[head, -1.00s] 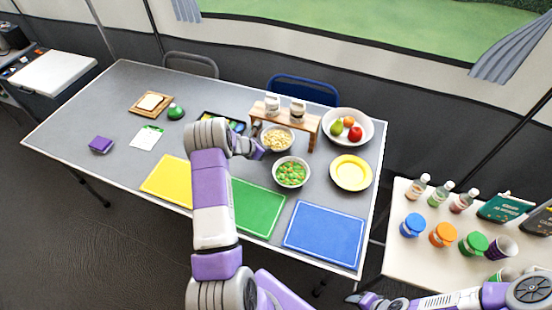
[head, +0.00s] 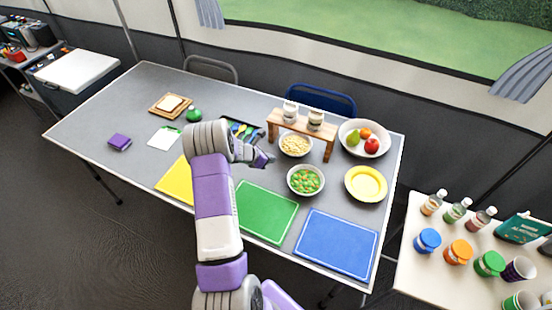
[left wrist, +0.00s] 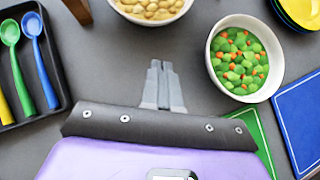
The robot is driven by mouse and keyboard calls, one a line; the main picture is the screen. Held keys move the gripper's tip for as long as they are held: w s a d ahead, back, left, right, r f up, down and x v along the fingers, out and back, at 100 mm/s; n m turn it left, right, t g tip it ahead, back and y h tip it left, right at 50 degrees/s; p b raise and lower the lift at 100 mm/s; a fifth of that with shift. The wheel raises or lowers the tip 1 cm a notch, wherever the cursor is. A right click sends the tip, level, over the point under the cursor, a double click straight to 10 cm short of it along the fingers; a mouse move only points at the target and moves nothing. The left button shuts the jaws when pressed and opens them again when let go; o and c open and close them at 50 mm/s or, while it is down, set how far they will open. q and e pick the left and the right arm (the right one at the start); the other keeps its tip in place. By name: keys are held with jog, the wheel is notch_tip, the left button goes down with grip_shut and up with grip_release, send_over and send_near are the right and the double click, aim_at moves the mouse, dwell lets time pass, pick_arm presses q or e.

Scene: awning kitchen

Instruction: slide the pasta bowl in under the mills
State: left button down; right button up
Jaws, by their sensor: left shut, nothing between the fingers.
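The pasta bowl (head: 296,145) is white and full of pale pasta. It stands at the front of a small wooden riser (head: 328,134), and its back part seems to be beneath the riser's top. Two mills (head: 290,111) (head: 315,119) stand on the riser. My left gripper (head: 264,160) is shut and empty, just to the front left of the pasta bowl and apart from it. In the left wrist view the shut fingers (left wrist: 162,84) point toward the pasta bowl (left wrist: 150,8), which is cut off by the top edge. My right gripper is out of view.
A bowl of peas and carrots (head: 306,180) stands close in front of the pasta bowl. A cutlery tray (head: 238,128) lies to the left. A fruit bowl (head: 364,138) and yellow plates (head: 366,183) are at the right. Green (head: 264,211) and blue (head: 337,243) boards lie in front.

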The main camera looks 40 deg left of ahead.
pick_arm(q)
jog(key=d+v, duration=0.1)
jog(key=v, duration=0.5)
jog(key=shift+a+r+p, duration=0.25)
jog(key=shift+a+p, duration=0.15)
jog(key=shift+a, duration=0.05)
